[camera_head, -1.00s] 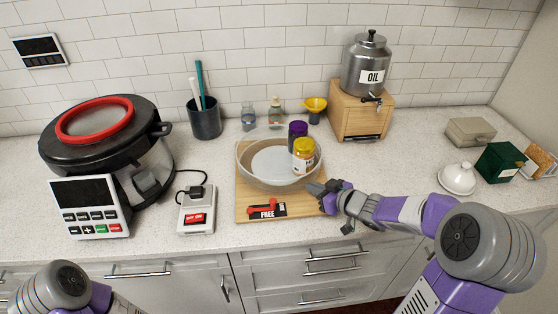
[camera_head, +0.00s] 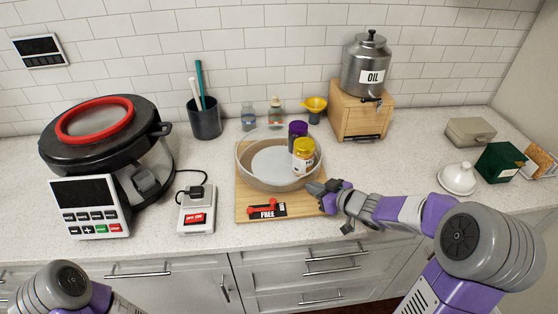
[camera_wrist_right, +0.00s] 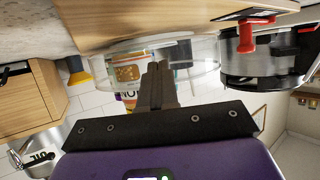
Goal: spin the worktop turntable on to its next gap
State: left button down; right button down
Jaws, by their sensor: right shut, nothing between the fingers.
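The turntable (camera_head: 254,178) is a round tray with a clear rim, on a wooden board (camera_head: 243,208) on the worktop. A yellow-lidded jar (camera_head: 303,160) and a purple-lidded jar (camera_head: 297,132) stand in its right side; the rest of its floor looks empty. My right gripper (camera_head: 314,188) is shut and empty, low at the turntable's front right edge. In the right wrist view, upside down, its closed fingers (camera_wrist_right: 158,68) overlap the clear rim (camera_wrist_right: 203,52) and hide part of a jar (camera_wrist_right: 128,74). I cannot tell whether they touch the rim. My left gripper is out of view.
A red pointer with a "FREE" label (camera_head: 266,211) sits at the board's front. Left are a switch box (camera_head: 197,212), a keypad (camera_head: 90,207) and a large pot (camera_head: 105,140). Behind stand bottles and a funnel (camera_head: 315,105). The oil dispenser (camera_head: 362,112) is back right.

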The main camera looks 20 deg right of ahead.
aim_at(312, 175)
jog(key=shift+w+a, duration=0.15)
jog(key=shift+w, duration=0.55)
jog(key=shift+w+d+r+p, duration=0.15)
jog(key=shift+d+p, duration=0.75)
jog(key=shift+p, duration=0.15)
jog(key=shift+d, duration=0.2)
jog(key=shift+w+d+p, duration=0.45)
jog(key=shift+d+p, duration=0.15)
jog(key=shift+p, duration=0.2)
jog(key=shift+w+d, duration=0.15)
jog(key=shift+d, duration=0.15)
